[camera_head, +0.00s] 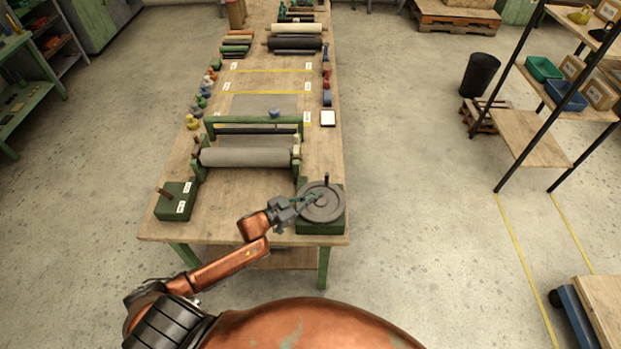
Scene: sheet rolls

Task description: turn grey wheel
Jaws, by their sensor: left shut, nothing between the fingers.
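The grey wheel (324,209) lies flat on a dark green box at the near right corner of the wooden table. A short dark handle (326,181) stands upright at its far rim. My left gripper (316,197) is shut and empty, with its fingertips over the wheel, left of the handle. I cannot tell whether the fingertips touch the wheel. My right gripper is not in view.
A grey roll (245,157) in a green frame lies across the table behind the wheel. A green box with a lever (176,201) stands at the near left corner. Small coloured items line both table edges. A shelf rack (540,140) stands at right, with open floor between.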

